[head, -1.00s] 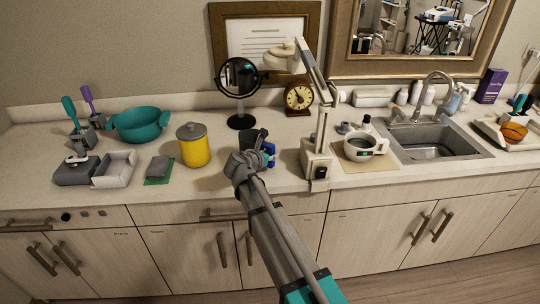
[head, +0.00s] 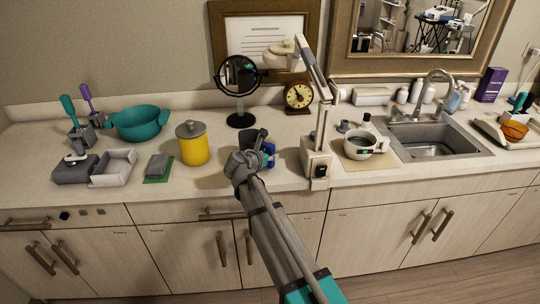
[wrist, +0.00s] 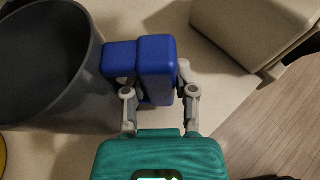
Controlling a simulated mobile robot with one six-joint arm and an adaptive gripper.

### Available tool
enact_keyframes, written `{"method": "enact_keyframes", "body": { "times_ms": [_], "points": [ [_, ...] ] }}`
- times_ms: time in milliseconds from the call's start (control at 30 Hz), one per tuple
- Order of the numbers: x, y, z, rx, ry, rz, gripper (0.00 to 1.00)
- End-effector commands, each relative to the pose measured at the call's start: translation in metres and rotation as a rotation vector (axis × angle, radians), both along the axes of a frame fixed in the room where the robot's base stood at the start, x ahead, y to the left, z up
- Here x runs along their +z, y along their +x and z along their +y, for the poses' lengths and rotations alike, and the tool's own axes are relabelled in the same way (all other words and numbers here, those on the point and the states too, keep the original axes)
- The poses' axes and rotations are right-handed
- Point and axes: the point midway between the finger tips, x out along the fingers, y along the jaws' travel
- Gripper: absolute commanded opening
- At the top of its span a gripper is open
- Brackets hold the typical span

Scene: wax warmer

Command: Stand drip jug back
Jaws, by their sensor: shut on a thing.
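The drip jug is a dark grey round vessel with a blue handle. In the head view the jug (head: 254,137) is on or just above the counter, between the yellow canister and the lamp base, mostly hidden behind my gripper (head: 262,152). In the wrist view the jug (wrist: 88,75) fills the left side, its open mouth showing, and its blue handle (wrist: 150,62) sits between the fingers of my gripper (wrist: 158,84). My gripper is shut on the handle. Whether the jug's base touches the counter is hidden.
A yellow canister (head: 193,149) stands left of the jug. The lamp base (head: 315,160) is close on the right, near the counter's front edge. A round mirror (head: 239,78) and a clock (head: 298,96) stand behind. A white warmer pot (head: 361,146) is beyond the lamp.

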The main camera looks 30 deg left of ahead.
Motion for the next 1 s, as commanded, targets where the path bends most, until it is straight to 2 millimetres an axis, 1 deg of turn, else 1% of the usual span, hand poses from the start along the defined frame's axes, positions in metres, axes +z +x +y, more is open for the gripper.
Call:
{"method": "enact_keyframes", "body": {
  "times_ms": [200, 233, 367, 400, 433, 1000],
  "points": [
    [0.0001, 0.0000, 0.0000, 0.000, 0.000, 0.000, 0.00],
    [0.0001, 0.0000, 0.0001, 0.000, 0.000, 0.000, 0.40],
    [0.0001, 0.0000, 0.0000, 0.000, 0.000, 0.000, 0.64],
    [0.0001, 0.0000, 0.0000, 0.000, 0.000, 0.000, 0.71],
    [0.0000, 0.0000, 0.0000, 0.000, 0.000, 0.000, 0.76],
    [-0.0002, -0.0001, 0.0001, 0.000, 0.000, 0.000, 0.76]
  ]
}}
